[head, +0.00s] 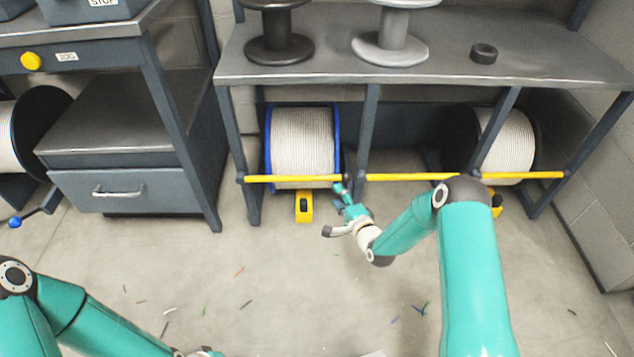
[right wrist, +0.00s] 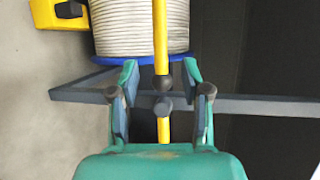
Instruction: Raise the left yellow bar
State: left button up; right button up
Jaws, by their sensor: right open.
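The left yellow bar (head: 290,179) lies level across the front of the left bay, in front of a white cable reel with blue rims (head: 302,140). Its dark round end (right wrist: 163,82) shows in the right wrist view, near the middle post. The right yellow bar (head: 410,177) runs on from the post to the right. My right gripper (head: 343,200) is at the left bar's right end. In the right wrist view its open fingers (right wrist: 160,76) appear on either side of the bar; contact cannot be told. Of my left gripper, at most a sliver (head: 206,353) shows at the bottom edge.
A yellow block (head: 304,207) sits on the floor under the left reel. A second reel (head: 506,145) stands in the right bay. The middle post (head: 368,135) is close to my right gripper. A drawer bench (head: 120,190) stands left. The floor has scattered scraps.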

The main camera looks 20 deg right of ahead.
aim_at(325, 180)
jog(key=b+x, duration=0.3)
jog(key=x, duration=0.7)
jog(key=shift+f+b, duration=0.15)
jog(key=shift+b, duration=0.25)
jog(key=shift+w+a, duration=0.1)
jog(key=shift+w, duration=0.5)
grip_shut()
